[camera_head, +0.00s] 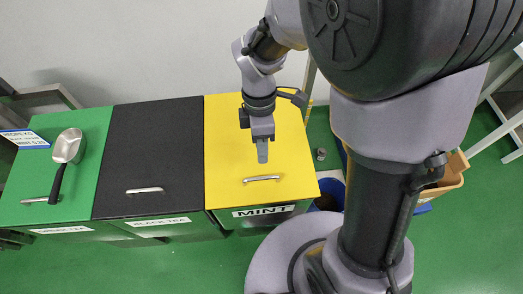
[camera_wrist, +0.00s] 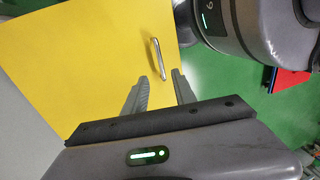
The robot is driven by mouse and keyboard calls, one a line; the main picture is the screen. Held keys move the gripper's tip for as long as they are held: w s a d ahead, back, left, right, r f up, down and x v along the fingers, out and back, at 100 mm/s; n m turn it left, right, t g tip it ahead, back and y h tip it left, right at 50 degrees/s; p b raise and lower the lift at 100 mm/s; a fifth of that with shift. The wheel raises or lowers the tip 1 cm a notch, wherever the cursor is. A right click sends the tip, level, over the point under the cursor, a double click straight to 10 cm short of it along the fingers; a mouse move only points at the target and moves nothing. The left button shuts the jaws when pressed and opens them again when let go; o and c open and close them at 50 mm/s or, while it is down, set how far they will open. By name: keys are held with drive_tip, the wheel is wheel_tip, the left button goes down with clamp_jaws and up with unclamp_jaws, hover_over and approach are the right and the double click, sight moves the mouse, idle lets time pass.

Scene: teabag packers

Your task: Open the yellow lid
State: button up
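The yellow lid (camera_head: 228,152) covers the box at the right of a row of three, above a MINT label (camera_head: 264,211). It lies flat and closed. A silver bar handle (camera_head: 262,179) is fixed near its front edge. In the wrist view the yellow lid (camera_wrist: 80,62) fills the left and the handle (camera_wrist: 159,59) stands beyond the fingertips. My gripper (camera_head: 262,152) is over the lid, behind the handle in the head view. In the wrist view my gripper (camera_wrist: 161,85) has its two fingers apart with nothing between them. It is not touching the handle.
A black lid (camera_head: 155,150) and a green lid (camera_head: 90,140) are to the left, each with a handle. A metal scoop (camera_head: 68,150) lies on the green lid. A wall is behind the boxes. An orange bin (camera_head: 455,172) stands at the right. Green floor (camera_head: 150,270) is clear in front.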

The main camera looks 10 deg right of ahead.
drive_tip(key=b, duration=0.4)
hover_over(262, 173)
drive_tip(key=s, duration=0.3)
drive_tip(key=f, duration=1)
drive_tip(key=shift+w+a+f, duration=0.15)
drive_tip(key=shift+w+f, duration=0.05)
drive_tip(key=shift+f, duration=0.1)
clamp_jaws()
drive_tip(key=shift+r, duration=0.1)
